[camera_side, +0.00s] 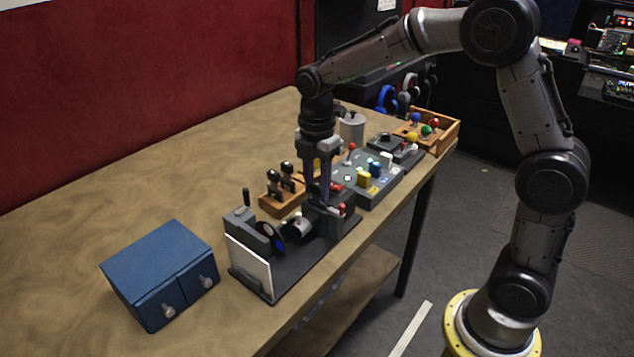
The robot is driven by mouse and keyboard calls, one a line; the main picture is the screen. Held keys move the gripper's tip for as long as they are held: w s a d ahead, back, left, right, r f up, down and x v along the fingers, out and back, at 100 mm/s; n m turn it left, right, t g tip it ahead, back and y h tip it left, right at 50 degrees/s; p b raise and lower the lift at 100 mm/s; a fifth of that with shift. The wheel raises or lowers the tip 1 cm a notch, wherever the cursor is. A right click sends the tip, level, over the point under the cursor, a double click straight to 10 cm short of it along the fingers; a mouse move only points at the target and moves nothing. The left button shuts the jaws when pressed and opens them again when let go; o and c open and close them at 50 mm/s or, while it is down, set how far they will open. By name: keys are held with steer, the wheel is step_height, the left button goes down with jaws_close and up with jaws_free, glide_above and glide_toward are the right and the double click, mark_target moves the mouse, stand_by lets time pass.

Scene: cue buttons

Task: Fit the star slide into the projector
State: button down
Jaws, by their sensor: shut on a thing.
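The projector (312,252) stands on the table as a dark base with a small white screen (250,262) at its front left, a round lens and a dark housing at its right end. My gripper (323,198) points straight down over the housing end of the projector. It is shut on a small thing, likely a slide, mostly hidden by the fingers. I cannot make out a star on it, nor whether it is inside the projector or just above it.
A blue two-door cabinet (160,274) stands at left. A wooden rack (282,195) with dark-knobbed pieces sits behind the projector. A grey button panel (367,178), a grey canister (351,131) and a wooden tray of coloured balls (432,131) stand farther right.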

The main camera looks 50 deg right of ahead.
steer(key=shift+f, duration=0.35)
stand_by(0.3)
steer(key=shift+c, duration=1.5)
jaws_free()
steer(key=shift+r, duration=3.55)
